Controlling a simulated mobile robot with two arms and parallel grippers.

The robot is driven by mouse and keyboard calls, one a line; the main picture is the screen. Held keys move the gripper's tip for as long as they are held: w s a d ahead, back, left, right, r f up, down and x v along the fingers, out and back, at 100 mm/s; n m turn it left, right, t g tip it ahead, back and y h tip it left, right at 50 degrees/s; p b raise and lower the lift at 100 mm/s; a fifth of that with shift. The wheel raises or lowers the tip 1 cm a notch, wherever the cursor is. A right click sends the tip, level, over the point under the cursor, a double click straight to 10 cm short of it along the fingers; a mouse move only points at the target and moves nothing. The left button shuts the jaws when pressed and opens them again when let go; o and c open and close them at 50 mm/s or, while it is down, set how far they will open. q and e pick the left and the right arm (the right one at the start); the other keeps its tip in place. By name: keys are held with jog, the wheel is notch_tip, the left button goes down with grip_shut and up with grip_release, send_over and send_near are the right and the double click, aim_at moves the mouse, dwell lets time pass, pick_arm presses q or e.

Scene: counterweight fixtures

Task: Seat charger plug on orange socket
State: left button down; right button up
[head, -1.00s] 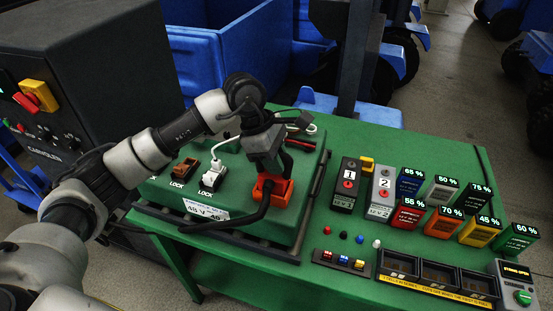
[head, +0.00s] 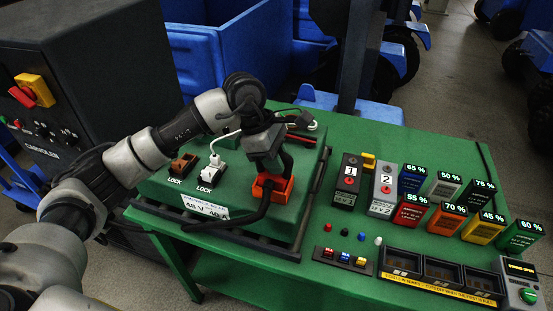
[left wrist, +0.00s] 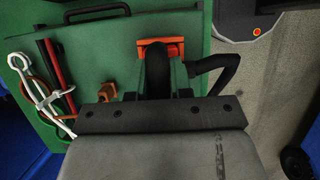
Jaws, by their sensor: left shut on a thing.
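The orange socket (head: 275,188) is on the green charger panel's right side in the head view. It also shows at the top middle of the left wrist view (left wrist: 176,44). My left gripper (head: 270,170) is directly above it, pointing down, shut on the black charger plug (left wrist: 157,72). The plug's lower end is at the orange socket, and its thick black cable (head: 238,222) bends away along the panel's front. The gripper and arm hide much of the plug, so I cannot tell whether it is fully seated. My right gripper is not in view.
A brown socket (head: 184,163) and a white socket (head: 211,172) sit left of the orange one. Red and black cables lie behind. Numbered modules (head: 347,180), coloured battery blocks (head: 411,211) and an empty tray (head: 440,272) occupy the table's right side.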

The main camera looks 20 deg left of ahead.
pick_arm(q)
jog(key=shift+f, duration=0.2)
jog(key=c, duration=0.9)
grip_release()
jog(key=shift+c, duration=0.2)
